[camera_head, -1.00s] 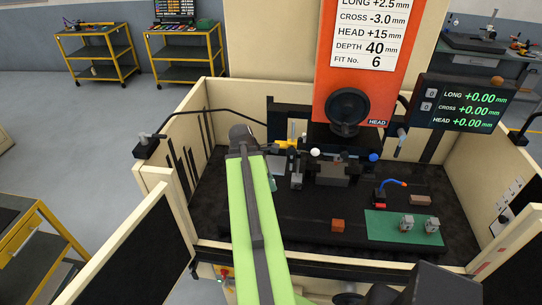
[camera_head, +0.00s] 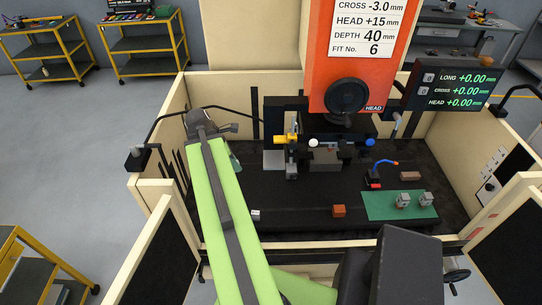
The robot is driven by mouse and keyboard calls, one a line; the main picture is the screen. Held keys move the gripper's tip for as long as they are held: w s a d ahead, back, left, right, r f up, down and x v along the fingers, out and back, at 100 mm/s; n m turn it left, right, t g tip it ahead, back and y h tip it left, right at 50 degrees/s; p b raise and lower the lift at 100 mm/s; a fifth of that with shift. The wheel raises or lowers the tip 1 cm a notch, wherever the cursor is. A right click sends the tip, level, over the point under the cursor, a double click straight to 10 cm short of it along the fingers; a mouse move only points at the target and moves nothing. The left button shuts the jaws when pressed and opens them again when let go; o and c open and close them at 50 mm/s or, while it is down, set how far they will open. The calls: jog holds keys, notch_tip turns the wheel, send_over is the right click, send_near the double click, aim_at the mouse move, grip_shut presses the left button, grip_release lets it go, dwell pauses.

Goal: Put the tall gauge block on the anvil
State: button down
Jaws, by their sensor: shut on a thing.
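My green arm reaches into the machine's tray from below. My gripper (camera_head: 234,160) is at its far end, left of the yellow-handled fixture, and mostly hidden by the arm. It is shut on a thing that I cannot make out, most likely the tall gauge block. A grey post-like piece (camera_head: 292,171) stands under the yellow handle (camera_head: 287,139), beside a pale flat plate (camera_head: 274,160). I cannot tell for sure which piece is the anvil. A small pale block (camera_head: 256,214) lies on the dark bed, right of my arm.
A dark vise-like block (camera_head: 324,161) stands right of the fixture, below the orange machine head (camera_head: 350,60). A green mat (camera_head: 380,211) holds small grey parts (camera_head: 403,200). Cream walls (camera_head: 157,200) enclose the bed.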

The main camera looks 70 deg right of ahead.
jog(key=s+d, duration=0.8)
jog(key=shift+s+d, duration=0.2)
jog(key=shift+s, duration=0.05)
jog(key=shift+s+d+f+b, duration=0.25)
jog(key=shift+s+d, duration=0.3)
jog(key=shift+s, duration=0.05)
jog(key=shift+s+d+f+b, duration=0.25)
jog(key=shift+s+d, duration=0.3)
jog(key=shift+s, duration=0.05)
jog(key=shift+w+r, duration=0.1)
jog(key=shift+r, duration=0.1)
jog(key=c, duration=1.7)
grip_release()
jog(key=shift+f, duration=0.25)
jog(key=o, duration=0.4)
jog(key=shift+r, duration=0.1)
jog(key=shift+o, duration=0.2)
